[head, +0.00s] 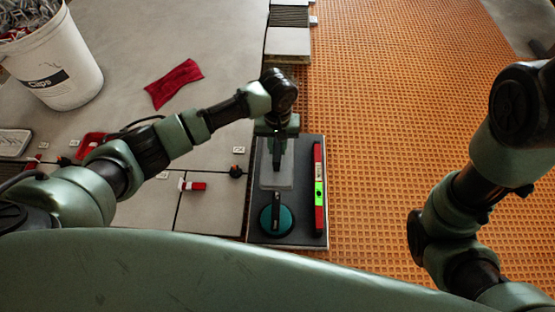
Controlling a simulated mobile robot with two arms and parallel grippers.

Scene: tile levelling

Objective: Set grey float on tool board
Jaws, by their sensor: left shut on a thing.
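A red level with a green vial section (318,192) lies along the board's right side. A round teal tool with a dark handle (285,221) sits at the board's near end, just below the float. My right gripper is not in view.
Grey tiles with a red cloth (174,83), a red-and-white tool (192,186) and small clips lie left of the board. Stacked tiles (288,44) lie beyond the board. Orange waffled matting (400,110) is clear to the right.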

